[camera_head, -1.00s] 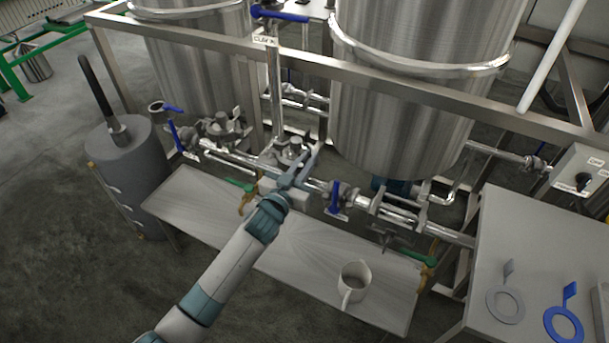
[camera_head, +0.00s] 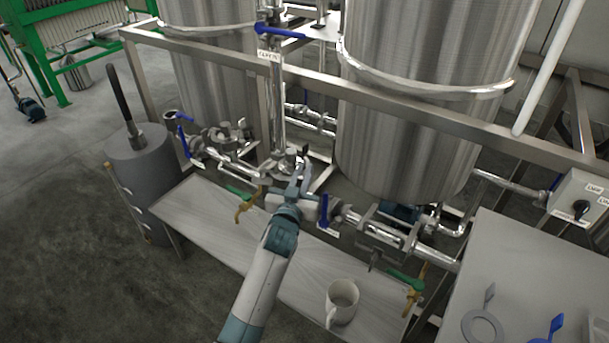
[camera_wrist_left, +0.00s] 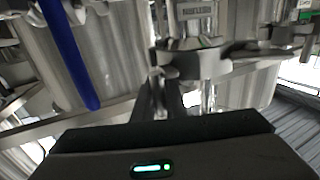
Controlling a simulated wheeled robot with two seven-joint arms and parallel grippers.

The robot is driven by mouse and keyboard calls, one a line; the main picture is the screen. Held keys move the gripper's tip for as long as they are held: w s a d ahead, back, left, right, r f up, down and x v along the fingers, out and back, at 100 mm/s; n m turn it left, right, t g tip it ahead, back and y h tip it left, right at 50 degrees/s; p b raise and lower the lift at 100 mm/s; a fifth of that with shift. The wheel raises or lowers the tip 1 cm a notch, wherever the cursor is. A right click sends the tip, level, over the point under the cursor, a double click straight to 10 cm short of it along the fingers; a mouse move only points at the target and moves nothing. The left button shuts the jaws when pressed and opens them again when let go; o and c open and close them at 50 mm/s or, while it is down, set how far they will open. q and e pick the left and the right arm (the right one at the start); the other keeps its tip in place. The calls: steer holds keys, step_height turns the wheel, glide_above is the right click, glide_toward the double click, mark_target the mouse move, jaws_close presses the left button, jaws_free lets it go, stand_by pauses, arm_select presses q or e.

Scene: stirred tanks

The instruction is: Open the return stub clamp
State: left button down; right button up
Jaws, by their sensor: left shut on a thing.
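The return stub (camera_head: 277,100) is a vertical steel pipe with a white label, between the two tanks in the head view. The return stub clamp (camera_head: 289,160) sits low on this pipe, partly hidden by my gripper. In the left wrist view the clamp (camera_wrist_left: 195,65) is a steel ring around the pipe, with a label close by that appears upside down. My left gripper (camera_head: 299,184) is at the clamp, shut on part of it; the exact part gripped is hard to make out. In the wrist view its fingers (camera_wrist_left: 163,98) reach the clamp's near left side. My right gripper is not in view.
A blue valve handle (camera_head: 324,211) stands just right of my gripper; another (camera_head: 281,32) is above. A frame rail (camera_head: 400,108) crosses in front of the tanks. A white mug (camera_head: 342,301) stands on the low bench (camera_head: 215,220). A control box (camera_head: 580,196) is at right.

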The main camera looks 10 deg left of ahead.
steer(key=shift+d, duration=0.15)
arm_select(q)
steer(key=c, duration=1.8)
jaws_free()
